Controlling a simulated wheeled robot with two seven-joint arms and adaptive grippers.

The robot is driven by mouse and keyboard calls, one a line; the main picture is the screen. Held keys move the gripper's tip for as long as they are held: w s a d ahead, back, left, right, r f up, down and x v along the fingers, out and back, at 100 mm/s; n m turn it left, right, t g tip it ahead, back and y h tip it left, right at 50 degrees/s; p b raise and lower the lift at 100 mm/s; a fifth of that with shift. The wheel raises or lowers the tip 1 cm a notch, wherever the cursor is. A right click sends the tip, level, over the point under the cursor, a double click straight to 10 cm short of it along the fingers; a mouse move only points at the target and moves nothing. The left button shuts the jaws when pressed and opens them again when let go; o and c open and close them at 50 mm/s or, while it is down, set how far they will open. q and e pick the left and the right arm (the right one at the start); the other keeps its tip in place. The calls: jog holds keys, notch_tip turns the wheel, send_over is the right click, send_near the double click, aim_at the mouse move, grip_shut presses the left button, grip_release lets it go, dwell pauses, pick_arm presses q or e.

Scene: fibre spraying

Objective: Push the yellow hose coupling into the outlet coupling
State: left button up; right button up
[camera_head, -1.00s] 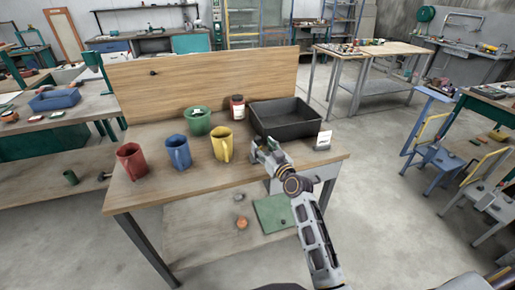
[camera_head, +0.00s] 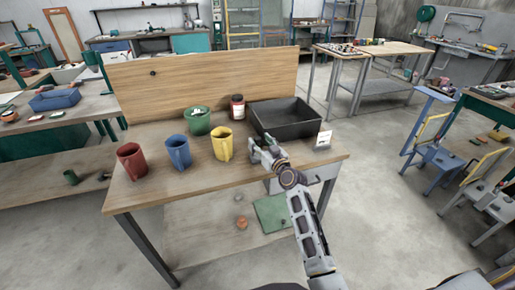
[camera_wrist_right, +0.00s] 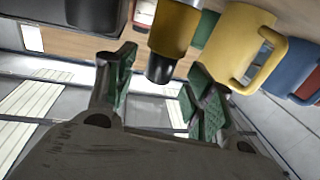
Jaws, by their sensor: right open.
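My right gripper (camera_head: 258,150) is over the front of the workbench, just before the black tray. In the right wrist view, its two green-padded fingers (camera_wrist_right: 158,95) stand wide apart with nothing held. A yellow cylinder with a dark end (camera_wrist_right: 174,38) shows at the gap between the fingertips. I cannot tell for sure whether it is the yellow hose coupling, or whether it touches a finger. I cannot make out this piece in the head view. I cannot make out an outlet coupling in either view. My left gripper is not in view.
On the workbench (camera_head: 165,203) stand red (camera_head: 131,162), blue (camera_head: 178,152) and yellow (camera_head: 222,144) mugs, a green cup (camera_head: 198,121), a jar (camera_head: 237,107), a black tray (camera_head: 290,133) and a small card (camera_head: 324,139). A wooden board (camera_head: 205,85) closes the back.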

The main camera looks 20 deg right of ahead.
jog(key=shift+w+a, duration=0.2)
jog(key=shift+w, duration=1.05)
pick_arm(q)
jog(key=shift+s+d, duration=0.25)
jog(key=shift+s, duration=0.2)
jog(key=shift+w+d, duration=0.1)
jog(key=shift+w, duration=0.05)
